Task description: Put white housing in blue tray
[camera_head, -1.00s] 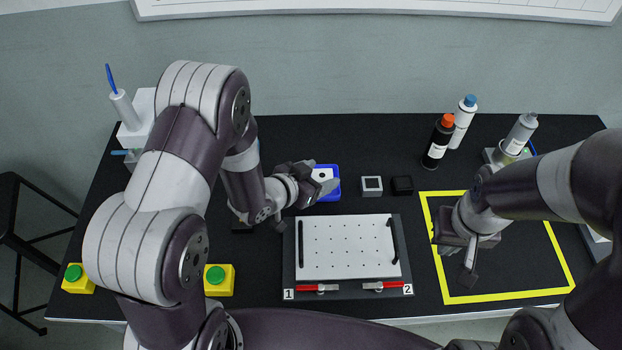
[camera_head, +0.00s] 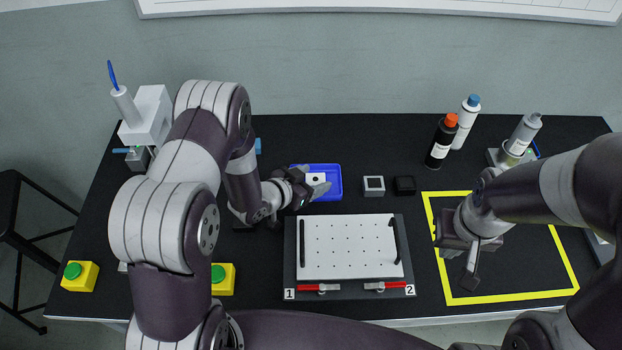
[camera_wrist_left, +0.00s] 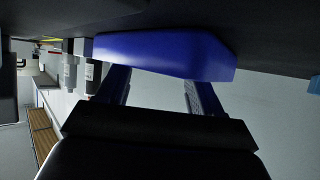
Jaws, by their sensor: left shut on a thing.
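The white housing (camera_head: 316,179), a small pale block with a dark round spot on top, shows at my left gripper (camera_head: 318,190) over the blue tray (camera_head: 334,182). My left gripper is shut on the housing. Its fingers partly cover the housing and the tray's left part, so I cannot tell whether the housing touches the tray floor. In the left wrist view the blue tray (camera_wrist_left: 165,53) hides the fingertips and the housing. My right gripper (camera_head: 470,272) hangs over the yellow-outlined area, with no object visible at it; its opening is unclear.
A grey-framed square block (camera_head: 374,185) and a black block (camera_head: 404,185) sit right of the tray. A white perforated plate (camera_head: 350,247) lies in front. Bottles (camera_head: 440,142) stand at back right. Yellow button boxes (camera_head: 80,276) are at front left. The yellow-outlined area (camera_head: 510,297) looks empty.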

